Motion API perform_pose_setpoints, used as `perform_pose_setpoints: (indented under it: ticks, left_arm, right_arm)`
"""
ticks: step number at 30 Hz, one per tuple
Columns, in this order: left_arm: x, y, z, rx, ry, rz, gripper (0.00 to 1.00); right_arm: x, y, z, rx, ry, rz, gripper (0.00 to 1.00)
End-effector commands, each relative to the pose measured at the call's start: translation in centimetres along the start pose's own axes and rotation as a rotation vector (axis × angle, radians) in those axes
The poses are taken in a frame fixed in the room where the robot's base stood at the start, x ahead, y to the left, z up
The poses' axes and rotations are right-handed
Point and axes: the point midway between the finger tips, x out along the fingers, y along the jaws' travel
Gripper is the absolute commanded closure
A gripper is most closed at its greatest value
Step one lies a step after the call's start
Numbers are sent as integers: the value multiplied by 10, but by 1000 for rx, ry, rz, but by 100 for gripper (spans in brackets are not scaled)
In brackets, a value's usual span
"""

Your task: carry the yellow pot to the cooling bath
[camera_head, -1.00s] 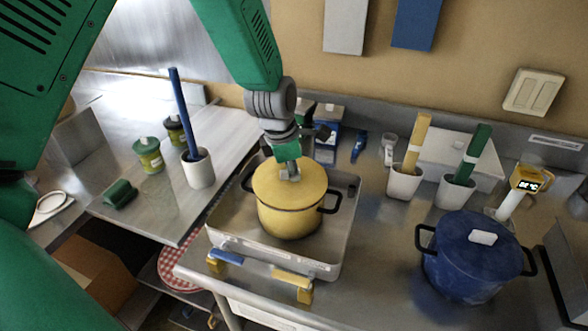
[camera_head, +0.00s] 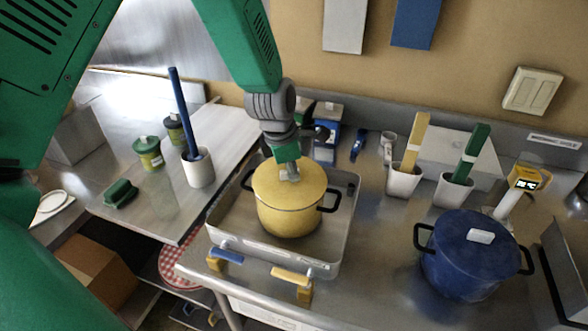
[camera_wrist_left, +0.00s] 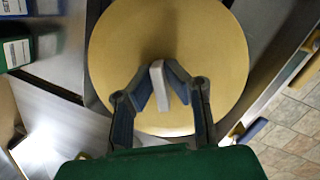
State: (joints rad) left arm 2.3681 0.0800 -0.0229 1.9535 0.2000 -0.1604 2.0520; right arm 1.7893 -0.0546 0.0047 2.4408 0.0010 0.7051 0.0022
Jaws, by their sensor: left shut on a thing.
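The yellow pot (camera_head: 290,210) has a yellow lid and black side handles. In the head view it is inside the square metal basin (camera_head: 346,236), which looks like the cooling bath. I cannot tell whether its base touches the basin floor. My left gripper (camera_head: 289,172) comes down from above and is shut on the lid's pale knob. In the left wrist view the gripper (camera_wrist_left: 160,88) has its fingers on both sides of the knob (camera_wrist_left: 158,80), over the round yellow lid (camera_wrist_left: 215,60). My right gripper is not in view.
A blue pot (camera_head: 470,252) with a lid stands at the right. White cups (camera_head: 403,181) with yellow and green handled tools stand behind. A white cup (camera_head: 199,169) with a blue stick and green jars (camera_head: 149,154) are at the left.

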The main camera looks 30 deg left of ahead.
Motion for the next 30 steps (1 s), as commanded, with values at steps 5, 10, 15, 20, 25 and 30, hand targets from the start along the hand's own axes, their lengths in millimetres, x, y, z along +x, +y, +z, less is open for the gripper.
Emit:
perform_pose_setpoints:
  ticks: [5,10,15,20,25,30]
  left_arm:
    - [0,0,0,0,0,1,100]
    - [0,0,0,0,0,1,100]
    - [0,0,0,0,0,1,100]
    - [0,0,0,1,0,1,100]
    - [1,0,0,0,0,1,100]
    - [1,0,0,0,0,1,100]
  right_arm:
    - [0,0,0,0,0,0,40]
    - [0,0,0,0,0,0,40]
    - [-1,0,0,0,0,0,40]
    - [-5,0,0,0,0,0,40]
    - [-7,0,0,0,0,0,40]
    - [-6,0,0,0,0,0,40]
